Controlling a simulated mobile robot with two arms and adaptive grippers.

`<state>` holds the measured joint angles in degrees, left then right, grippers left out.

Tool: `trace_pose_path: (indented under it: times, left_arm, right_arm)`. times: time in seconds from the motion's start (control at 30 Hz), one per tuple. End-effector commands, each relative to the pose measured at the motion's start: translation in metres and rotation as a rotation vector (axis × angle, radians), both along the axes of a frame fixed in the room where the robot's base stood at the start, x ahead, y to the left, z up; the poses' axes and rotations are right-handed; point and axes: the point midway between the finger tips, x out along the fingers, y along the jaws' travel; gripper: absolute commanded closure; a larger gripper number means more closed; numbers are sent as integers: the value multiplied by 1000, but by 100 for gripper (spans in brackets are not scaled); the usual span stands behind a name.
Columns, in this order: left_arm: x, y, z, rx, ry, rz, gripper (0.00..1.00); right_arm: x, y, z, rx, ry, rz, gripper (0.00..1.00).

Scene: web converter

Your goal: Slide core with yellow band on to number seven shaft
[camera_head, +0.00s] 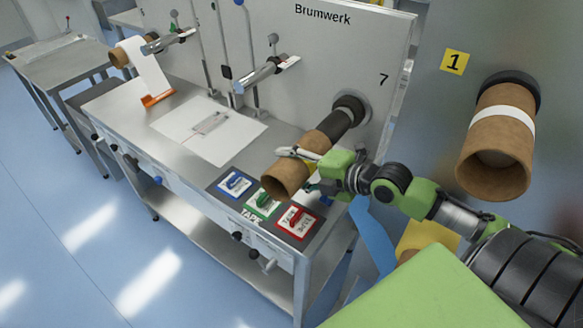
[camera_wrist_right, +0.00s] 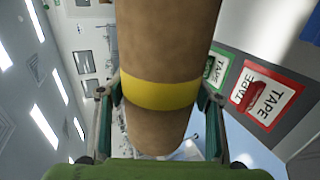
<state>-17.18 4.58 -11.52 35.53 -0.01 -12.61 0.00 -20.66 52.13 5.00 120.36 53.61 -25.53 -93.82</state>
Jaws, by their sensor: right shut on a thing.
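The brown core with the yellow band (camera_head: 289,178) is in my right gripper (camera_head: 305,168), beside the bench's right end. In the right wrist view the core (camera_wrist_right: 165,45) and its yellow band (camera_wrist_right: 160,94) lie between the two fingers, which press on its sides at the band. The number seven shaft (camera_head: 341,124) is dark and sticks out of the machine panel below the "7". The core lies roughly in line with the shaft, and its far end meets the shaft's near part in the picture. Whether the shaft's tip is inside the core is hidden. My left gripper is not in view.
A core with a white band (camera_head: 500,140) is on a holder by the yellow "1" sign (camera_head: 454,62). Tape pads (camera_head: 263,203) lie on the bench's front corner. Other shafts (camera_head: 262,76) stick out of the panel. Blue and yellow material (camera_head: 372,235) hangs below my right arm.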

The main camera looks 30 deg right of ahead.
Motion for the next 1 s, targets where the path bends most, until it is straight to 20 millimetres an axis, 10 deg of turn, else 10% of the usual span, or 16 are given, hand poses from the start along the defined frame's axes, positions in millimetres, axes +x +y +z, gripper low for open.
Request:
trace_pose_path:
  times: [1.0]
  left_arm:
    - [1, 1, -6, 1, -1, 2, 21]
  right_arm:
    - [5, -12, -1, 0, 0, 1, 67]
